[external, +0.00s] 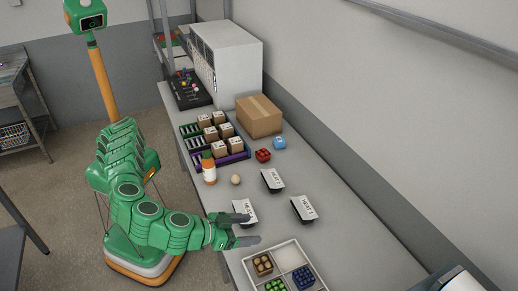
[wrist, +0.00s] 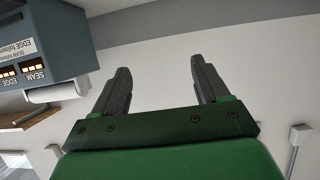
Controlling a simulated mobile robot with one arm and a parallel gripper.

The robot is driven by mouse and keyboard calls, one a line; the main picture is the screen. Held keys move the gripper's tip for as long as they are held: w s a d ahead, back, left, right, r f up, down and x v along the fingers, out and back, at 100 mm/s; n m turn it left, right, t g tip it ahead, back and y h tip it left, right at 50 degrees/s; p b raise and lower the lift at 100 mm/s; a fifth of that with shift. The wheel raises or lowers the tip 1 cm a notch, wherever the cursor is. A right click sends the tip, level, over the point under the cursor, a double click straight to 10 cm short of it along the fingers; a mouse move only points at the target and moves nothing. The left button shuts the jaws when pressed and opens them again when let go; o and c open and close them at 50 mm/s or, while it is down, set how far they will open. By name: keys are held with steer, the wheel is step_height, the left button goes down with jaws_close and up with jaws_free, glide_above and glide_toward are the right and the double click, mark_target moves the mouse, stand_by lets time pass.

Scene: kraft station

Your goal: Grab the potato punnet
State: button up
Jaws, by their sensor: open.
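The likely potato punnet (external: 263,265), a small container of round brown items, sits in the upper left compartment of a white divided tray (external: 306,259) at the near end of the table. My gripper (external: 247,229) is open and empty, above the table's left side, a little up and left of the tray in the external view. In the wrist view its two fingers (wrist: 160,75) are spread with nothing between them. The wrist view shows no punnet or tray.
The tray also holds punnets of green items (external: 277,285) and blue items (external: 303,277). Dark trays with white labels (external: 303,208), an egg (external: 235,179), a bottle (external: 209,168) and a cardboard box (external: 259,116) stand farther back.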

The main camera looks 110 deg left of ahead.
glide_toward(267, 259)
steer(key=a+f, duration=0.1)
steer(key=w+a+f, duration=0.1)
steer(key=shift+w+a, duration=0.15)
steer(key=shift+a, duration=0.15)
steer(key=shift+f+x, duration=0.2)
steer(key=shift+x, duration=1.75)
steer(key=shift+f+x, duration=0.15)
steer(key=shift+x, duration=1.85)
steer(key=shift+d, duration=0.15)
steer(key=c, duration=0.8)
steer(key=shift+r, duration=0.1)
